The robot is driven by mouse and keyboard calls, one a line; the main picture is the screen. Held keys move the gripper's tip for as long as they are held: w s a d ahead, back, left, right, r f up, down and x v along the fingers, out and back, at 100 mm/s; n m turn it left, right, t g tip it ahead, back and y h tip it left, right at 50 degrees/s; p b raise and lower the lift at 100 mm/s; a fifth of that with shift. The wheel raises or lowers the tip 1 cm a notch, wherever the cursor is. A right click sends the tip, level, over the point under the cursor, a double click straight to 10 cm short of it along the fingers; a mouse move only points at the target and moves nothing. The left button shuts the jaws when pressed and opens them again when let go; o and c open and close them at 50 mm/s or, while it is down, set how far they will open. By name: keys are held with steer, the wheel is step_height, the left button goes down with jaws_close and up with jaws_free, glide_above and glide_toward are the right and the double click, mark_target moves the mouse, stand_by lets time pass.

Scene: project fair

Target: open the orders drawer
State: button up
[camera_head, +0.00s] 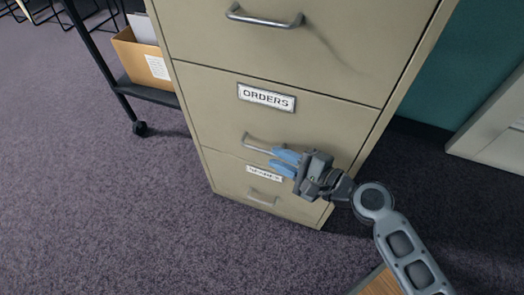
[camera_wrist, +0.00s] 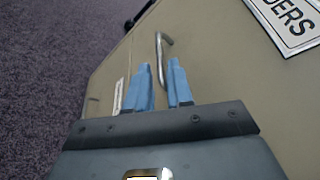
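The orders drawer (camera_head: 225,110) is a beige file-cabinet drawer that looks shut, with a white label reading ORDERS (camera_head: 267,97). Its grey metal handle (camera_head: 257,143) is a bar below the label. My gripper (camera_head: 276,158) is at the right end of this handle, and its blue fingers hide part of the bar. In the wrist view the two fingers (camera_wrist: 162,72) are apart, with the handle (camera_wrist: 161,45) extending between and ahead of them. I cannot tell whether they touch it. The label's end (camera_wrist: 290,20) shows at the upper right.
A drawer with a grey handle (camera_head: 264,17) is above, and a lower drawer with a handle (camera_head: 262,197) is below. A black wheeled cart (camera_head: 150,93) holding a cardboard box (camera_head: 140,58) stands at the left. Carpet (camera_head: 110,215) in front is clear. A wooden edge (camera_head: 378,284) shows at bottom right.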

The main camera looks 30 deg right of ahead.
mark_target(266, 152)
steer(key=b+x, duration=0.1)
steer(key=x, duration=0.5)
jaws_close()
stand_by(0.4)
